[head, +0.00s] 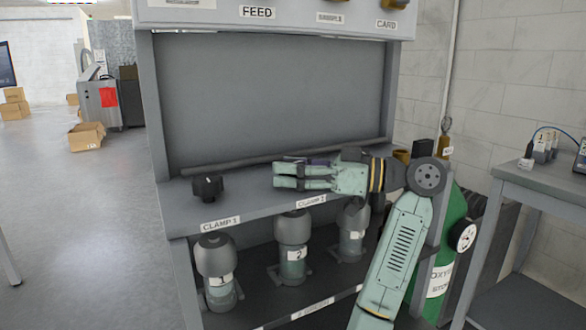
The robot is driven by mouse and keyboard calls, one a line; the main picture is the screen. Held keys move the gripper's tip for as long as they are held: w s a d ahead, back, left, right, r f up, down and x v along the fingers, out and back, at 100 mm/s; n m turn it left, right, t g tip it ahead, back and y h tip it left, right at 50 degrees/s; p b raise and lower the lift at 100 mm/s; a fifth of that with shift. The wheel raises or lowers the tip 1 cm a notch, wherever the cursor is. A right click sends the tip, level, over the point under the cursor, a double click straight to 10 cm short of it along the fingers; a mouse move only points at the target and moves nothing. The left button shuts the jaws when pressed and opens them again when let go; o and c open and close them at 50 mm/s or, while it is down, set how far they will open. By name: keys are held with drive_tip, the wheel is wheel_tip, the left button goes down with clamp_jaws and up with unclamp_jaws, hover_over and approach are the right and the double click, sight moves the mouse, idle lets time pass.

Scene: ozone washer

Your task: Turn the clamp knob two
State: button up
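The CLAMP 2 label (311,201) is on the front edge of the grey bench, below my gripper. I cannot make out a knob above this label; my gripper covers that part of the bench. My gripper (284,175) is pale green and lies roughly level over the bench, with its fingers pointing left. A narrow gap shows between the fingers, but whether they are open or shut on something is unclear. A black knob (208,186) stands to the left of the fingertips, above the CLAMP 1 label (221,223), apart from my gripper.
Several grey-capped canisters, one marked 1 (219,281) and one marked 2 (291,254), stand on the shelf below. A green oxygen cylinder (440,281) with a gauge is right of the bench. A side table (541,184) is at far right.

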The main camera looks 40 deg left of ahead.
drive_tip(key=shift+o, duration=0.8)
drive_tip(key=v, duration=1.2)
